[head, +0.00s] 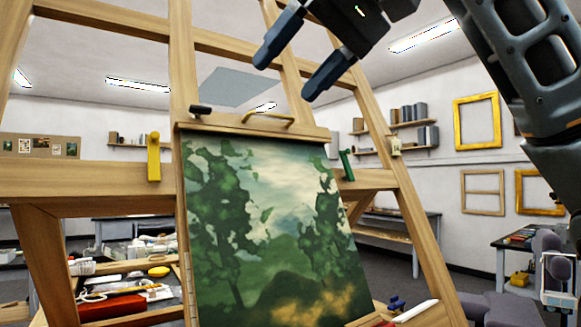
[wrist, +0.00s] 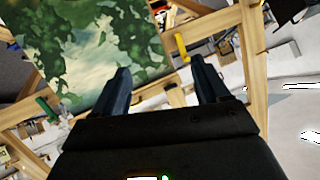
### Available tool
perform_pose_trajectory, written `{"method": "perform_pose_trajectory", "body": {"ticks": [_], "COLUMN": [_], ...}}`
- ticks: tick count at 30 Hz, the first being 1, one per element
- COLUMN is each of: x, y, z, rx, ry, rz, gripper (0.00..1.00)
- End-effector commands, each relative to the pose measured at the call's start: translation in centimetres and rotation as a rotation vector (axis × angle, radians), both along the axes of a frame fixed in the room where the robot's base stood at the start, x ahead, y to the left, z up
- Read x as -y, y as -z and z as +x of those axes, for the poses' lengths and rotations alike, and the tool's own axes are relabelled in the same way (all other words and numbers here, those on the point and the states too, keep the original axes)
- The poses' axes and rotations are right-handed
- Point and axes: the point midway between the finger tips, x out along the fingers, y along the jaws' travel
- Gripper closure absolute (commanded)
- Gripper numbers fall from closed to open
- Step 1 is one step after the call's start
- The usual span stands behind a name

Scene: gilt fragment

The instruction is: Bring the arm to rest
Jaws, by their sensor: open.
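My gripper (head: 295,62) is at the top of the head view, in front of the upper part of a wooden easel (head: 182,60). Its two dark fingers are apart with nothing between them. In the wrist view my gripper (wrist: 160,82) also shows spread, empty fingers. My arm comes in from the upper right of the head view. A green landscape painting (head: 265,230) stands on the easel below my gripper, and it also shows in the wrist view (wrist: 85,45).
A yellow clamp (head: 154,157) and a green clamp (head: 347,165) sit on the easel's crossbar. A cluttered table (head: 120,306) stands at the lower left. Gilt frames (head: 477,122) hang on the right wall. A grey microscope-like device (head: 553,265) is at the lower right.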

Motion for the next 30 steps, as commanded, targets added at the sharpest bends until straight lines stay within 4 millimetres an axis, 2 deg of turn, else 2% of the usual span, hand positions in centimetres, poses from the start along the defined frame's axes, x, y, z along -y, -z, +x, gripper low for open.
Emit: {"method": "perform_pose_trajectory", "body": {"ticks": [1, 6, 15, 23, 30], "x": [-0.1, -0.6, -0.3, 0.9, 2.9], "y": [1.8, 6.8, 16.3, 25.4, 34.2], "z": [1.1, 4.0, 7.5, 8.4, 7.0], "rx": [-0.014, -0.018, -0.008, 0.016, 0.051], "ry": [-0.008, -0.015, 0.047, 0.167, 0.318], "rz": [0.046, 0.21, 0.465, 0.634, 0.726], "gripper": [0.26, 0.26, 0.26, 0.26, 0.26]}}
